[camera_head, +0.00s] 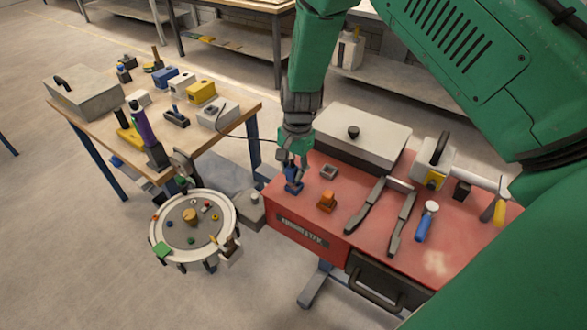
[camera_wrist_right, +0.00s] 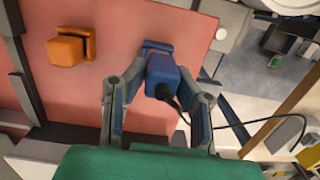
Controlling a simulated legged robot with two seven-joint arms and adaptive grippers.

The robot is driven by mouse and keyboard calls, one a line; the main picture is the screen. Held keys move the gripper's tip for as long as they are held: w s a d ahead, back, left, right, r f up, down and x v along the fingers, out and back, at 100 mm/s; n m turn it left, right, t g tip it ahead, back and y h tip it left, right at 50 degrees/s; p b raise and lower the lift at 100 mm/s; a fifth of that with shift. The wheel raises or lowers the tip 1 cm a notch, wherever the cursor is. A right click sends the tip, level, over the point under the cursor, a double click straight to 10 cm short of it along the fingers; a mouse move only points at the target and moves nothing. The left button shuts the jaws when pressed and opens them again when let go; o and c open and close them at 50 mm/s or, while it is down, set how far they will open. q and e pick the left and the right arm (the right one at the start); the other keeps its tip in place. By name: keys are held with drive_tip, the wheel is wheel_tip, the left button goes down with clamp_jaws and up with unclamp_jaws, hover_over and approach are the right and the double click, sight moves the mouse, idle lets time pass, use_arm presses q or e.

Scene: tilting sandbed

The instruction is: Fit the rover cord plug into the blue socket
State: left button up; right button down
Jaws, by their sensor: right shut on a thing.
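My right gripper (camera_head: 293,166) is low over the left end of the red bench top and is shut on a blue plug (camera_wrist_right: 163,72). In the right wrist view, the plug sits between the two fingers of this gripper (camera_wrist_right: 160,88). A black cord leaves the plug and curves to the right. A blue edge, seemingly the blue socket (camera_wrist_right: 157,46), shows just beyond the plug; the rest is hidden. I cannot tell whether the plug is seated. In the head view, blue (camera_head: 293,186) shows below the fingers at the red surface. My left gripper is not in view.
A lidded box (camera_head: 370,125) stands behind. The cord (camera_head: 249,137) spans the gap from the wooden table (camera_head: 245,104). A round sandbed (camera_head: 172,211) stands left.

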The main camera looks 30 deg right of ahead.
drive_tip(key=shift+a+f, duration=0.15)
drive_tip(key=shift+f, duration=0.05)
drive_tip(key=shift+s+d+f, duration=0.1)
drive_tip(key=shift+d, duration=0.1)
idle(0.4)
drive_tip(key=shift+r+p, duration=0.65)
drive_tip(key=shift+r, duration=0.15)
drive_tip(key=shift+r+p, duration=1.45)
drive_tip(key=shift+r, duration=0.25)
